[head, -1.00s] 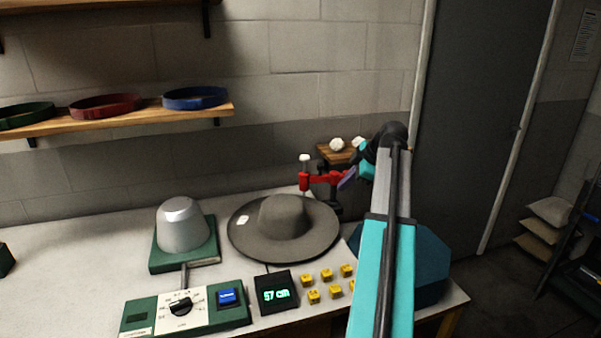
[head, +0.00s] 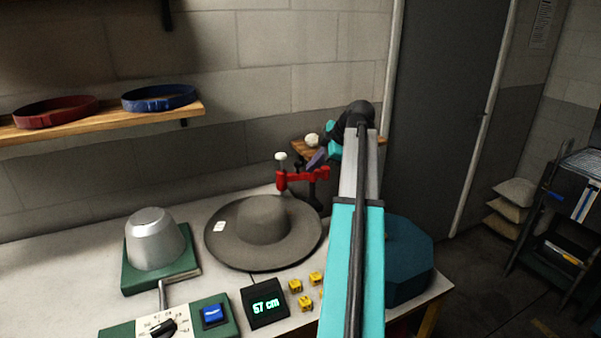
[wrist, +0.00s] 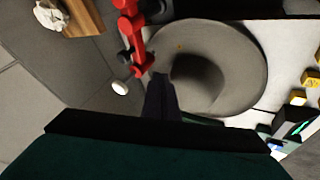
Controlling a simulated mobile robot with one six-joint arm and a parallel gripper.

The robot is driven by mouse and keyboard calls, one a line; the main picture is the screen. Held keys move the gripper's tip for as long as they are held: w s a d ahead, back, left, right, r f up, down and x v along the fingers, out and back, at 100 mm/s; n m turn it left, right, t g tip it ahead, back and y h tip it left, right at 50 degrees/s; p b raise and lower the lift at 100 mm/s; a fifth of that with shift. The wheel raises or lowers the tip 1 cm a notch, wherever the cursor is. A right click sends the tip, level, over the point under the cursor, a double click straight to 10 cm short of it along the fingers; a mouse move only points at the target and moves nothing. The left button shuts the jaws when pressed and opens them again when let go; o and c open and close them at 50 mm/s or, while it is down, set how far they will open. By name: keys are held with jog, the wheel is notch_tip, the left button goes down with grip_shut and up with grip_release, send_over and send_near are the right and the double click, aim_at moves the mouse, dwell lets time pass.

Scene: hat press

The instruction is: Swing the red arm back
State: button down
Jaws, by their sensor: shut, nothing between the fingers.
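The red arm (head: 300,178) stands behind the grey hat (head: 265,232), on a dark post, with a white-tipped pin at its left end. It reaches over the bench near the hat's back brim. My gripper (head: 314,161) is shut and empty, just behind and above the red arm in the head view. In the wrist view the red arm (wrist: 138,45) lies just left of my fingertips (wrist: 160,80), with its white tip below. I cannot tell whether the fingers touch it.
A grey metal form (head: 155,240) on a green base stands left of the hat. A size display (head: 264,303), yellow blocks (head: 305,301) and a blue button (head: 212,315) are in front. A small wooden shelf (head: 302,147) holds a white ball behind the arm.

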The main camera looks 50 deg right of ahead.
aim_at(303, 174)
jog(key=w+d+f+p, duration=0.1)
jog(key=w+f+p, duration=0.2)
jog(key=w+f, duration=0.5)
jog(key=shift+w+d, duration=0.35)
jog(key=shift+w, duration=0.25)
jog(key=shift+a, duration=0.1)
dwell(0.3)
